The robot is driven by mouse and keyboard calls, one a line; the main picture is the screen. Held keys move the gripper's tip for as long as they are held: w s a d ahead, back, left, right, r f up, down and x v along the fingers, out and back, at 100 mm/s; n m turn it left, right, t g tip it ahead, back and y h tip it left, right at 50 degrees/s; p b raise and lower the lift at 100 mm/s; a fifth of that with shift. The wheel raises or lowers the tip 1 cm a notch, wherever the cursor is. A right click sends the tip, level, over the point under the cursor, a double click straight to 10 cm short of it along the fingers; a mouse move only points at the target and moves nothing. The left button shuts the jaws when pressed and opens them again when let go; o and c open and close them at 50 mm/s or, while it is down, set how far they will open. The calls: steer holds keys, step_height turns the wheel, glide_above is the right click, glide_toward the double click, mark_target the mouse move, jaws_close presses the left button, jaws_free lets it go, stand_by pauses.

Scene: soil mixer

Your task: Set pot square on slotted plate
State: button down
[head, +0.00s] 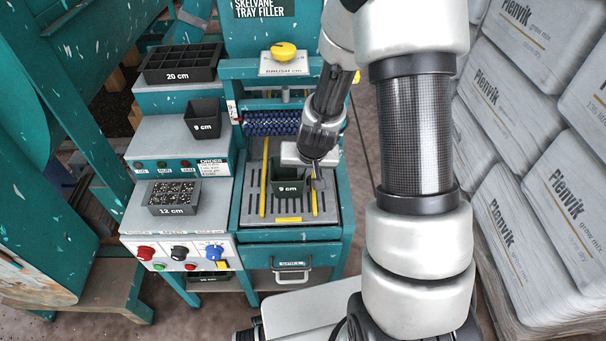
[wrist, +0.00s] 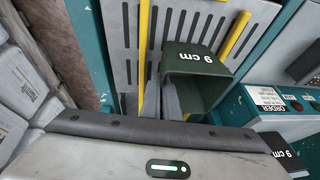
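The dark green pot marked "9 cm" (head: 290,187) is at the slotted plate (head: 253,214), between the yellow rails. In the wrist view, the pot (wrist: 205,92) has its open top towards me, and slots of the plate (wrist: 122,75) show behind it. I cannot tell whether its base lies flat or its sides are exactly square to the rails. My gripper (head: 315,180) is at the pot's right wall in the head view. In the wrist view, my grey fingers (wrist: 160,103) are close together by the pot's left edge; whether they clamp its wall is unclear.
Yellow rails (head: 264,178) flank the pot, with a yellow strip (head: 288,220) in front. A blue brush roller (head: 268,123) lies behind the plate. Left steps hold a 20 cm tray (head: 180,64), another 9 cm pot (head: 203,119) and a filled 12 cm tray (head: 172,198). Bags (head: 545,200) stand right.

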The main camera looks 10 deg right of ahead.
steer(key=shift+f, duration=0.25)
steer(key=c, duration=2)
jaws_free()
steer(key=shift+c, duration=0.2)
